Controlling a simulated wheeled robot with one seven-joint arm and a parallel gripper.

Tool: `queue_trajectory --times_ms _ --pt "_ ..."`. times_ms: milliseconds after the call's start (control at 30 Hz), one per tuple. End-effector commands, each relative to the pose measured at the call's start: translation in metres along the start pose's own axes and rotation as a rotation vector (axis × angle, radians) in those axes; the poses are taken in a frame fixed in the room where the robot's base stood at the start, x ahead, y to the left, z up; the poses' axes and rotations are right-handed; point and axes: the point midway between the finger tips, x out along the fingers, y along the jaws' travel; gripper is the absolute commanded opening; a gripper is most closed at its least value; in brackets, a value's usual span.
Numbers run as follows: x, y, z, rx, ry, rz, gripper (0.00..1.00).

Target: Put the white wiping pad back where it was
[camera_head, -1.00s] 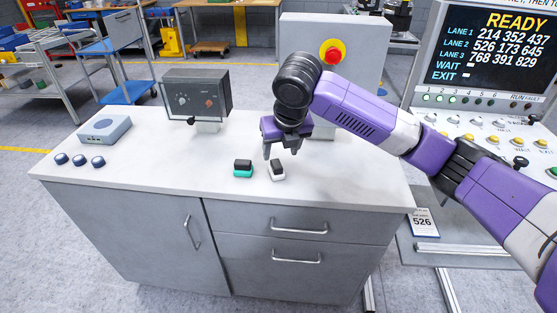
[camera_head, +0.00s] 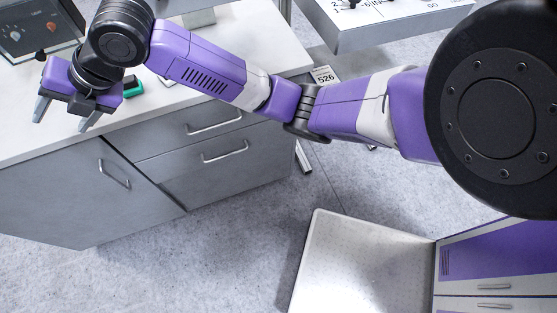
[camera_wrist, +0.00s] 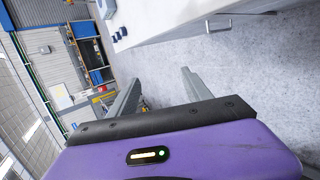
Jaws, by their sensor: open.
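The white wiping pad is mostly hidden behind my arm in the head view. Only a small dark and pale bit (camera_head: 165,81) shows at the arm's lower edge, on the white bench top. A green pad (camera_head: 133,88) with a dark grip lies just left of it, partly covered by my wrist. My gripper (camera_head: 62,122) is open and empty, out over the bench's front edge, left of both pads. In the wrist view its two fingers (camera_wrist: 163,95) stand apart with nothing between them. Neither pad shows in the wrist view.
The grey control box (camera_head: 30,32) stands at the back left of the bench (camera_head: 30,140). Drawers and a door (camera_head: 115,190) form its front. Dark blue round things (camera_wrist: 119,35) show on a white surface in the wrist view.

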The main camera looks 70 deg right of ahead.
Motion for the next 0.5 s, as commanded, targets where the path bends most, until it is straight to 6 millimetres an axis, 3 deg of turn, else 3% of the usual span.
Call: queue_trajectory --times_ms 33,100,267,367,500 --pt "0.008 0.008 -0.021 0.094 0.025 0.067 0.57" --pt "0.013 0.018 -0.042 0.23 0.045 0.157 0.57" --pt "0.018 0.025 -0.08 0.552 0.089 0.321 0.57" --pt "0.017 0.018 -0.1 0.753 0.106 0.398 0.57" --pt "0.011 -0.007 -0.123 1.022 0.116 0.481 0.57"
